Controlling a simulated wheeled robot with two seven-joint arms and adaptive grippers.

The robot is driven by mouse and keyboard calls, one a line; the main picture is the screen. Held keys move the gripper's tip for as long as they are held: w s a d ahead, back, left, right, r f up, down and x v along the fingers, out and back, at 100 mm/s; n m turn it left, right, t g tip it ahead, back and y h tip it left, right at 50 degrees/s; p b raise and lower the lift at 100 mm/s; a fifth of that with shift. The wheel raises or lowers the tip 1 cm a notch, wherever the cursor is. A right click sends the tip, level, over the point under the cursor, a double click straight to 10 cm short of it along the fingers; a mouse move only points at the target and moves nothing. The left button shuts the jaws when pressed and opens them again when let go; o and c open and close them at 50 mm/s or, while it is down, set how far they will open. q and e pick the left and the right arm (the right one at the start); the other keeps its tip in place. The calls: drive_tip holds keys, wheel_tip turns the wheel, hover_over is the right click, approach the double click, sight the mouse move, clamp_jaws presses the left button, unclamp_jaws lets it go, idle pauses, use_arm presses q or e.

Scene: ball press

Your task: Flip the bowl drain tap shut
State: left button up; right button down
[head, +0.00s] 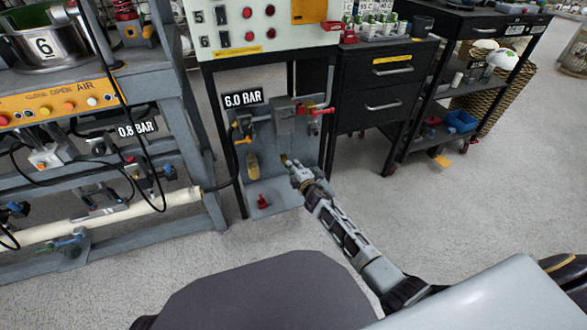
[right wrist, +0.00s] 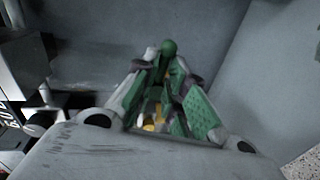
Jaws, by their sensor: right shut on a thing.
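My right gripper (head: 294,170) reaches in from the lower right to the air unit under the 6.0 BAR sign. In the right wrist view, its fingers (right wrist: 166,85) close together on a small dark green piece (right wrist: 169,48), which seems to be the bowl drain tap. The fingers hide most of it, so I cannot tell which way it is turned. In the head view a little green and yellow (head: 284,159) shows at the fingertips, below the grey filter unit (head: 284,121). My left gripper is not in view.
A red lever (head: 322,110) is on the unit's right and a yellow fitting (head: 252,165) hangs at its left. A red object (head: 263,201) sits on the base plate. A black drawer cabinet (head: 384,85) stands right, a grey bench (head: 180,120) left. The floor in front is clear.

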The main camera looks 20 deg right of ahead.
drive_tip(key=shift+d+r+n+h, duration=0.15)
drive_tip(key=shift+n+h, duration=0.15)
drive_tip(key=shift+n, duration=0.2)
drive_tip(key=c, duration=1.5)
unclamp_jaws()
drive_tip(key=shift+s, duration=0.15)
drive_tip(key=shift+s+d+r, duration=0.1)
drive_tip(key=shift+s+r, duration=0.3)
drive_tip(key=shift+s, duration=1.5)
drive_tip(key=shift+s+d+r, duration=0.1)
drive_tip(key=shift+s+r, duration=0.25)
drive_tip(key=shift+s, duration=1.55)
drive_tip(key=shift+s+r, duration=0.4)
drive_tip(key=shift+s, duration=1.5)
drive_tip(key=shift+s, duration=0.1)
